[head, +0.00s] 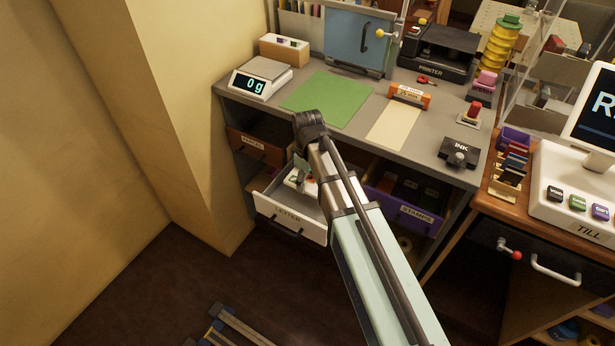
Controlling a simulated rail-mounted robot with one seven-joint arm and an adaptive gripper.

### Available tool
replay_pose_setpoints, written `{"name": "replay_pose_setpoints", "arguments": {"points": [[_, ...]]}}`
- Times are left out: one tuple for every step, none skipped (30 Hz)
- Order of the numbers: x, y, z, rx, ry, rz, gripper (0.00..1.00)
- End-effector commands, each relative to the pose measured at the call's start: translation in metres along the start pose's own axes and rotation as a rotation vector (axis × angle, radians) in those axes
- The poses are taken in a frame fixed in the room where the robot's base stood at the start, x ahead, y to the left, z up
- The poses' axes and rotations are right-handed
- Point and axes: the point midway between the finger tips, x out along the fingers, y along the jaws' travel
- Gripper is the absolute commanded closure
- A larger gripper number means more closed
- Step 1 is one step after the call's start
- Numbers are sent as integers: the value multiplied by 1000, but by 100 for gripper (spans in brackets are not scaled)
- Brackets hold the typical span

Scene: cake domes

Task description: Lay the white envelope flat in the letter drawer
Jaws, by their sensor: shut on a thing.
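The letter drawer (288,221) is white, labelled LETTER, and pulled open under the desk. My arm reaches over it and bends down at the desk's front edge. My gripper (302,166) points down over the open drawer and is partly hidden by my arm. A small white piece with coloured marks, which looks like the white envelope (294,181), shows at the fingers. My gripper is shut on it. Most of it is hidden, so I cannot tell whether it is tilted or touches the drawer floor.
A purple STAMPS drawer (400,206) stands open to the right, and a brown drawer (254,146) is to the upper left. On the desk are a scale (261,80), green mat (327,99), cream sheet (393,123) and ink pad (458,153). A wall pillar (205,120) borders the left.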

Motion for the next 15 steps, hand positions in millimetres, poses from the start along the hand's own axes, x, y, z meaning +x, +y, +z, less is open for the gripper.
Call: {"name": "replay_pose_setpoints", "arguments": {"points": [[6, 0, 0, 0, -1, -1, 68], [9, 0, 0, 0, -1, -1, 68], [13, 0, 0, 0, -1, -1, 68], [16, 0, 0, 0, -1, -1, 68], [19, 0, 0, 0, -1, -1, 68], [23, 0, 0, 0, -1, -1, 68], [27, 0, 0, 0, -1, -1, 68], [30, 0, 0, 0, -1, -1, 68], [34, 0, 0, 0, -1, -1, 68], [38, 0, 0, 0, -1, -1, 68], [41, 0, 0, 0, -1, -1, 68], [46, 0, 0, 0, -1, -1, 68], [49, 0, 0, 0, -1, -1, 68], [52, 0, 0, 0, -1, -1, 68], [56, 0, 0, 0, -1, -1, 68]]}}
